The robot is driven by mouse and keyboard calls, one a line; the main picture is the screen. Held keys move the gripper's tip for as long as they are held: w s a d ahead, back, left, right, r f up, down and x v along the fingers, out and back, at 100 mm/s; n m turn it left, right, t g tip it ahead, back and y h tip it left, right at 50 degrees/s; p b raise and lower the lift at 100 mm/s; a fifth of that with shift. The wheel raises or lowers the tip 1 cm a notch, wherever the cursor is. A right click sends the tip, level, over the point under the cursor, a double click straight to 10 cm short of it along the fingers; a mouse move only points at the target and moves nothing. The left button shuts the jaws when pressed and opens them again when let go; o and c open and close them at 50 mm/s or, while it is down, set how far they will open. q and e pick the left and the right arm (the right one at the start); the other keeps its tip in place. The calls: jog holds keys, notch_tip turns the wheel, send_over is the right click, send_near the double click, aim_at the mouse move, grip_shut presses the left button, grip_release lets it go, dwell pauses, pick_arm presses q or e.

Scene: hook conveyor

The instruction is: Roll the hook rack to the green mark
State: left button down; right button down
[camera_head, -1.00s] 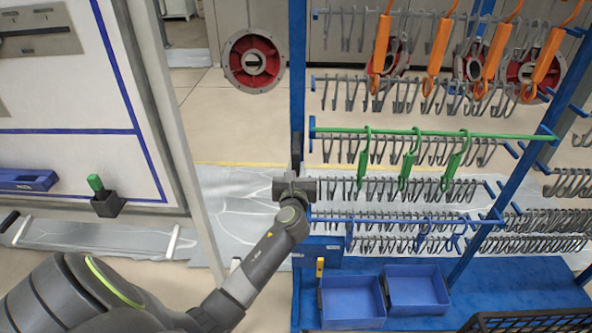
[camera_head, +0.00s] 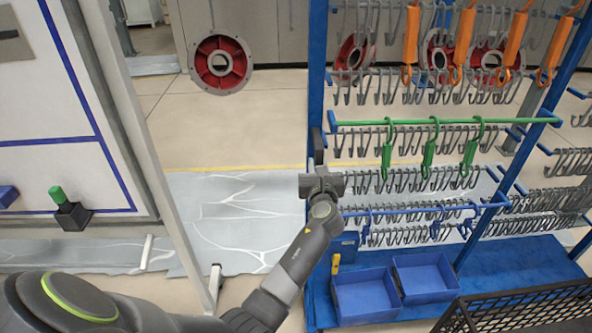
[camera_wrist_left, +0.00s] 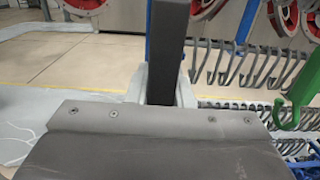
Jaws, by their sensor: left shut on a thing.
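The hook rack stands in the right half of the head view, with a blue left post (camera_head: 318,80), rows of grey hooks and a blue base (camera_head: 480,265). My left gripper (camera_head: 320,182) is shut on a dark upright grip at the left post. The dark grip (camera_wrist_left: 166,50) also shows upright between the jaws in the left wrist view. Green hooks (camera_head: 428,150) hang from a green bar (camera_head: 450,122) on the rack. No green floor mark can be made out. My right gripper is out of view.
A white board (camera_head: 50,160) in a grey frame stands at the left, with a green-handled thing in a black holder (camera_head: 72,214). A grey sheet (camera_head: 235,215) covers floor between board and rack. A black mesh basket (camera_head: 525,305) is at the lower right. Red discs (camera_head: 220,64) hang behind.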

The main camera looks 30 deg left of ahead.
pick_arm(q)
jog(key=shift+w+d+f, duration=0.1)
jog(key=shift+w+d, duration=0.1)
jog(key=shift+d, duration=0.1)
jog(key=c, duration=1.4)
grip_release()
jog(key=shift+s+a, duration=0.1)
jog(key=shift+a, duration=0.05)
jog(key=shift+o, duration=0.6)
